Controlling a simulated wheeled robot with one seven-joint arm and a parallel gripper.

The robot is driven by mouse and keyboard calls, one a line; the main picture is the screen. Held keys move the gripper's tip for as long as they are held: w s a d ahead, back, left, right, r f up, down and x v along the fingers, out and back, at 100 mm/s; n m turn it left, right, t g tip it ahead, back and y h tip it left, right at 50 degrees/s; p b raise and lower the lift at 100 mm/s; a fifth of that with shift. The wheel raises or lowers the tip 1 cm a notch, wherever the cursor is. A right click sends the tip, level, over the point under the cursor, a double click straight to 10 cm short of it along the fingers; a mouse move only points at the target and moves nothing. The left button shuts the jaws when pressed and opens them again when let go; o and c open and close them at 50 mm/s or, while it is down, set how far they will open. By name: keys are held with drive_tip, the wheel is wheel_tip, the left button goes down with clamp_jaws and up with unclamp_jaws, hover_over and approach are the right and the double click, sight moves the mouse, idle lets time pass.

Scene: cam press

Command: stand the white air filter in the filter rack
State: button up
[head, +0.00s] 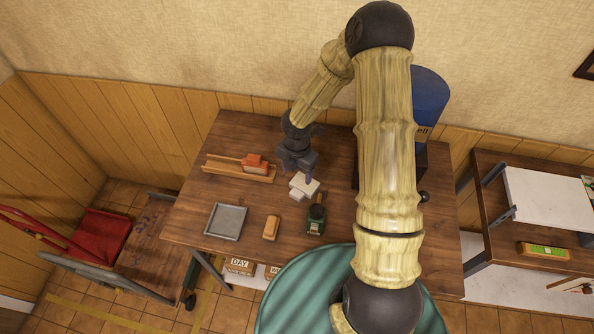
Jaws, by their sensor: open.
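A small white block-like piece (304,186), which looks like the white air filter, is on the brown table just below my gripper. It looks stepped, with a lower part at its front left. My gripper (298,170) is open and points down over its upper edge; I cannot tell whether the fingers touch it. A long, low wooden rack (222,168) lies to the left, near the back of the table. An orange-red block with a pale part (255,163) is at the rack's right half.
A grey square tray (225,222), an orange-tan block (271,227) and a green tool with a dark knob (316,219) are along the table's front. A blue machine (430,100) stands behind my arm. Bare tabletop (205,192) lies between rack and tray.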

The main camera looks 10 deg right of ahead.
drive_tip(key=s+d+r+m+t, duration=0.1)
drive_tip(key=s+d+r+m, duration=0.1)
drive_tip(key=s+r+m, duration=0.4)
drive_tip(key=s+d+r+m+t, duration=0.1)
drive_tip(key=s+r+m, duration=0.6)
drive_tip(key=r+m, duration=0.7)
drive_tip(key=d+m, duration=0.1)
drive_tip(key=m, duration=0.6)
drive_tip(key=shift+s+d+r+t, duration=0.2)
drive_tip(key=shift+d+r+t, duration=0.05)
drive_tip(key=shift+t, duration=0.05)
drive_tip(key=b+x, duration=0.3)
drive_tip(key=s+b+x, duration=0.1)
drive_tip(key=b+x, duration=0.1)
drive_tip(key=b, duration=0.1)
drive_tip(key=shift+f, duration=0.55)
